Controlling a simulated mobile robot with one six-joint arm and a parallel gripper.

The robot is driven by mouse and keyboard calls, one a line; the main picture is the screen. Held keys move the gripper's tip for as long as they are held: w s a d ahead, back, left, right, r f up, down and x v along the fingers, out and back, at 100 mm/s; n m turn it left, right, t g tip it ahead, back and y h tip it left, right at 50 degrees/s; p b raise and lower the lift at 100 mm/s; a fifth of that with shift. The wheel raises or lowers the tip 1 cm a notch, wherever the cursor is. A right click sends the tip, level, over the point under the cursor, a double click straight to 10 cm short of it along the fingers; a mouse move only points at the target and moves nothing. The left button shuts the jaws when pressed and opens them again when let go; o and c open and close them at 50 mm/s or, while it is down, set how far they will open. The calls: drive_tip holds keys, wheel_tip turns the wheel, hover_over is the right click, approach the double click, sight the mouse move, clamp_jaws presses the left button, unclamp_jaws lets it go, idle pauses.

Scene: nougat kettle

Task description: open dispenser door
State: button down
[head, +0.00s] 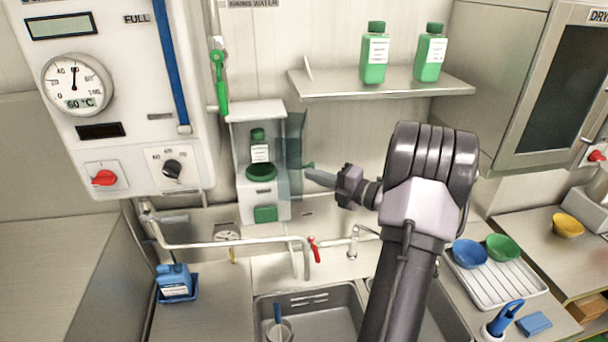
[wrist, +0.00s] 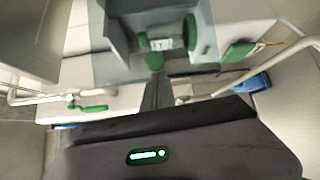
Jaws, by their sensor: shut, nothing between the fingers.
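The dispenser (head: 240,127) is a pale wall cabinet. Its see-through teal door (head: 291,150) stands swung out at the right side, leaving the front uncovered. A green knob (head: 308,166) sits at the door's outer edge. Inside are a small green bottle (head: 260,150) with a white label and a round green part (head: 261,172). My gripper (head: 310,175) is shut and empty, its tip close to the knob; I cannot tell if they touch. In the wrist view, the shut fingers (wrist: 157,88) point at the green knob (wrist: 155,62), with the labelled bottle (wrist: 165,43) beyond.
A shelf (head: 380,88) with two green bottles is above right. Pipes with a red-handled tap (head: 314,249) run below, over the sinks (head: 315,300). A control panel (head: 125,130) is at the left. A drying rack (head: 490,290) with bowls is at the right.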

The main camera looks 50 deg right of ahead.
drive_tip(key=s+d+n+y+p, duration=0.1)
drive_tip(key=s+d, duration=0.1)
drive_tip(key=d, duration=0.4)
drive_tip(key=shift+d, duration=0.35)
drive_tip(key=shift+r+p, duration=0.1)
drive_tip(key=shift+p, duration=0.2)
